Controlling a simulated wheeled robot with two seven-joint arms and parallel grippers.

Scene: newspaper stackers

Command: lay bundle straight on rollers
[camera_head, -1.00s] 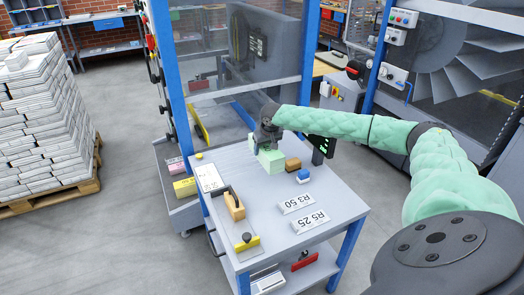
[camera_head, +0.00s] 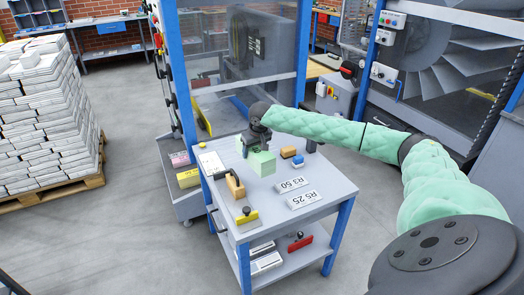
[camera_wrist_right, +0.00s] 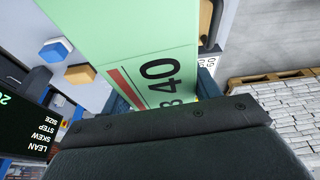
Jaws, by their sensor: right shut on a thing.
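My right gripper (camera_head: 256,142) is shut on a pale green block (camera_head: 262,163) over the back part of the grey cart table. In the right wrist view the block (camera_wrist_right: 125,35) has a red stripe and large black markings that include "40". I cannot tell whether the block touches the tabletop. No rollers can be made out. Stacked newspaper bundles (camera_head: 45,110) stand on a wooden pallet at the left. My left gripper is not in view.
The cart table (camera_head: 325,192) holds a tan block (camera_head: 287,152), a blue-topped block (camera_head: 297,161), white labels (camera_head: 291,184) and a wood-handled tool (camera_head: 235,183). Blue posts and a clear panel (camera_head: 245,100) stand behind. A dark display (camera_wrist_right: 30,120) shows in the wrist view.

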